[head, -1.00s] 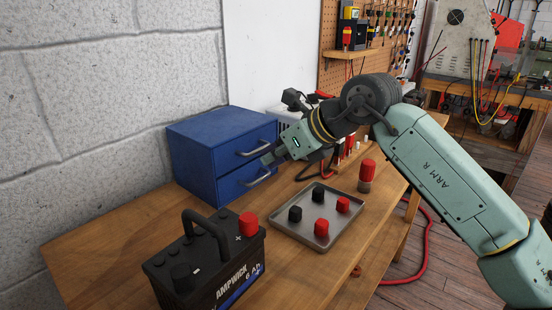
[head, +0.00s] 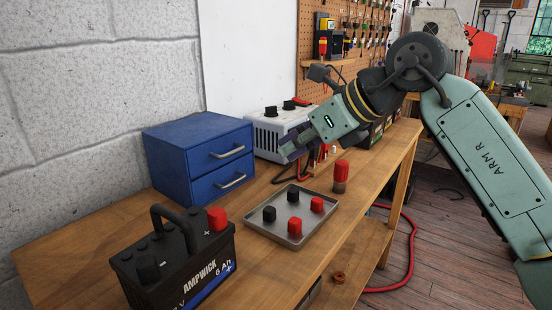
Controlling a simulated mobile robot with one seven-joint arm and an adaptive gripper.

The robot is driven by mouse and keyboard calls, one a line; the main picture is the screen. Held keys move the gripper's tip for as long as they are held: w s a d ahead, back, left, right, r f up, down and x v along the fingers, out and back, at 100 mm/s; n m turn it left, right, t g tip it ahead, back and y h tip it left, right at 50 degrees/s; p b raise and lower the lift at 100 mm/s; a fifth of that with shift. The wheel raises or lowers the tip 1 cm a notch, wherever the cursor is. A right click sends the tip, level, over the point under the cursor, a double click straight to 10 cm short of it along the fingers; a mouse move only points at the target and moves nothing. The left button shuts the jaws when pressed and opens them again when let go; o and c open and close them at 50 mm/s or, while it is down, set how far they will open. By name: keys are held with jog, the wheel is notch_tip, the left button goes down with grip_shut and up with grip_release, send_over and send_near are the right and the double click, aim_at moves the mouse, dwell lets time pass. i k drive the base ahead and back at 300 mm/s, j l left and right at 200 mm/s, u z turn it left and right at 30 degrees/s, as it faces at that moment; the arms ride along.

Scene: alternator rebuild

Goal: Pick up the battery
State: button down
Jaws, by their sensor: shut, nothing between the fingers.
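The battery (head: 177,258) is a black box labelled AMPWICK with a black carry handle (head: 172,213) on top. It stands upright on the wooden workbench at the lower left of the head view. A red cap (head: 217,219) sits on its plus terminal and a black cap (head: 147,268) on its near corner. My gripper (head: 285,152) is shut and empty. It is in the air to the right of the blue drawer cabinet, well apart from the battery, up and to its right.
A blue two-drawer cabinet (head: 190,150) stands behind the battery. A metal tray (head: 262,229) with red and black caps lies to its right, near a red-topped cylinder (head: 341,172). A grey charger-like box (head: 265,140) is behind my gripper. Bare bench top (head: 60,240) lies left of the battery.

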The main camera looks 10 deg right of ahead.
aim_at(194, 260)
jog(key=k+l, duration=0.45)
jog(key=l, duration=0.3)
jog(key=k+l, duration=0.25)
jog(key=l, duration=0.1)
